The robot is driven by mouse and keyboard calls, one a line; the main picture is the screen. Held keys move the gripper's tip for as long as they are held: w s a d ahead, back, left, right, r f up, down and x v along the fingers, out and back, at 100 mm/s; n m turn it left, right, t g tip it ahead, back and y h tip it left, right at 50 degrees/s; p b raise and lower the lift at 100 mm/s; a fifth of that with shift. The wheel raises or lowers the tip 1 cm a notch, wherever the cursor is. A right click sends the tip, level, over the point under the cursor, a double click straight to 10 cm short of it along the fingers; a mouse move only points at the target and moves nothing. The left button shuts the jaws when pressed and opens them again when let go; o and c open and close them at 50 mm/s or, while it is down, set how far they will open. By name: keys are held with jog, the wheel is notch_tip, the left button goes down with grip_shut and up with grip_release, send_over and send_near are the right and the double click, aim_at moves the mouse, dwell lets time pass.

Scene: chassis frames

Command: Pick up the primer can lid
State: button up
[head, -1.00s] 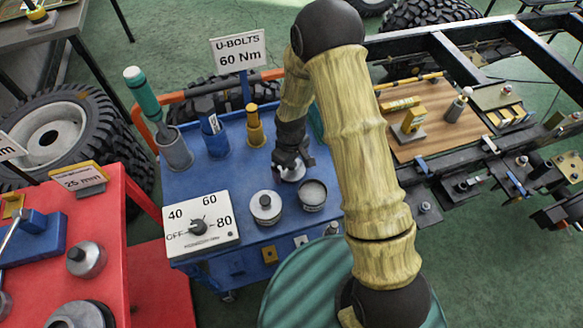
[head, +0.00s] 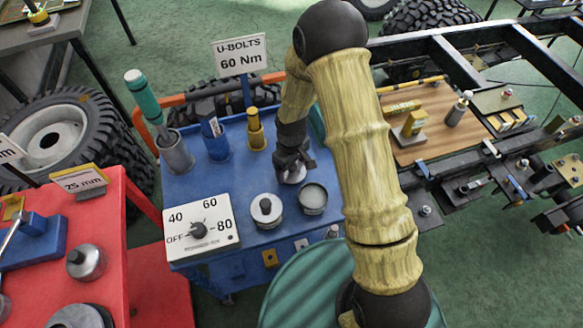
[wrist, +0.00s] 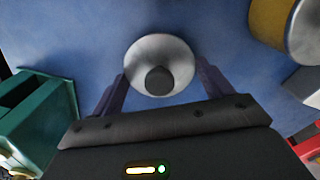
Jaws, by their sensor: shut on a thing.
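The primer can lid is a pale metal disc with a dark round knob; in the wrist view the lid (wrist: 180,62) sits between my two fingers. In the head view the lid (head: 295,175) is partly hidden under my gripper (head: 294,168), over the blue cart top. My gripper also shows in the wrist view (wrist: 160,85), shut on the lid with one finger at each side. An open can (head: 313,198) with grey contents stands just in front of the lid. I cannot tell whether the lid touches the cart top.
A lidded can (head: 266,210) stands left of the open can. A dial box (head: 200,230) is at the cart's front left. A yellow bottle (head: 256,132), a blue container (head: 215,140) and a grey cup (head: 175,155) stand along the back. A red bench (head: 105,215) is at left.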

notch_tip(320, 180, up, 9)
jog(key=shift+r+b, duration=0.2)
jog(key=shift+b, duration=0.1)
dwell(0.6)
